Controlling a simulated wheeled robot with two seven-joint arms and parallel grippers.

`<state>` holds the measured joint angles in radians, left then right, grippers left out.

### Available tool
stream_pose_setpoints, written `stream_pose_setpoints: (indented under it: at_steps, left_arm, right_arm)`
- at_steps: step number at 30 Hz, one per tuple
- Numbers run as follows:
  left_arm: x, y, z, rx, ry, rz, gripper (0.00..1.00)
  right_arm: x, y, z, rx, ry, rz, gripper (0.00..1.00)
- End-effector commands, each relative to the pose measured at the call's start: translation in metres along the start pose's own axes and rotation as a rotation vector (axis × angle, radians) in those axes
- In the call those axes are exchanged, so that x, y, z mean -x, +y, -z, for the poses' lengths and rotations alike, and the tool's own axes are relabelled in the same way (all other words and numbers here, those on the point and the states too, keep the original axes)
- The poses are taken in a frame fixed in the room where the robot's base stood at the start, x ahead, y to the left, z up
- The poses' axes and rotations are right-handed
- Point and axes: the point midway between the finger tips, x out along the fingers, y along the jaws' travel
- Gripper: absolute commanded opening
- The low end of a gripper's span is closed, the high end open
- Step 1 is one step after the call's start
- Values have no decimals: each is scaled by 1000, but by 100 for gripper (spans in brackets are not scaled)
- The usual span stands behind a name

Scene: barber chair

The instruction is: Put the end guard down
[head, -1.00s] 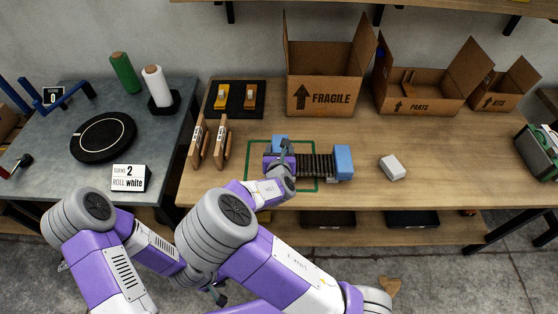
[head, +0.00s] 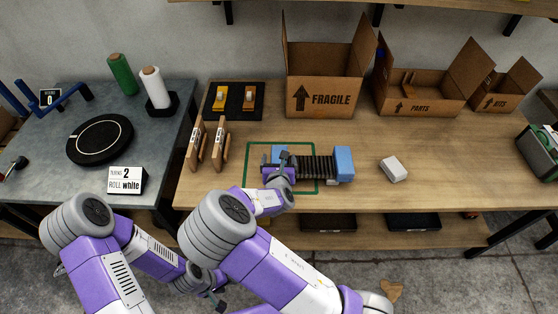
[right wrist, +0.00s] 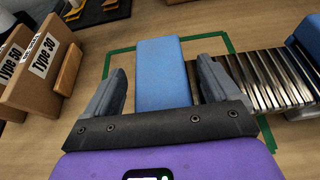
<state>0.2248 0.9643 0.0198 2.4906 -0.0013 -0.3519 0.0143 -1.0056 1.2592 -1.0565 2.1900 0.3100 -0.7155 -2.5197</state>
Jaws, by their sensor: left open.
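A blue block, which I take to be the end guard (head: 279,151), is at the left end of a dark ribbed roller-like part (head: 317,167) on the wooden table. A second blue block (head: 344,160) is at the other end. My right gripper (head: 286,157) is over the near side of the left block and partly hides it. In the right wrist view the block (right wrist: 163,70) lies between the open fingers (right wrist: 160,88), with a gap on both sides. My left gripper (head: 219,300) is low at the front, away from the table top, open and empty.
A green outline (head: 247,165) is marked on the table around the left block. A white box (head: 393,169) lies to the right. Open cartons (head: 325,98) stand behind, with clear table between.

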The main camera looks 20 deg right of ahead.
Motion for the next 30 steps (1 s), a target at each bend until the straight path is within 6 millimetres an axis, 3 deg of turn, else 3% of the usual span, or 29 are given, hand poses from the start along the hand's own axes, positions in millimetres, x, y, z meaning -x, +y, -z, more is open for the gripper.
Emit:
stream_pose_setpoints:
  at_steps: [11,24,30]
  left_arm:
    - [5,2,0,0,0,0,43]
    - [30,11,-1,0,0,0,43]
    - [35,13,-2,0,0,0,43]
  right_arm:
    - [9,1,-4,2,0,-2,88]
    - [98,1,-5,3,-1,-3,88]
    - [118,1,-4,1,0,-2,88]
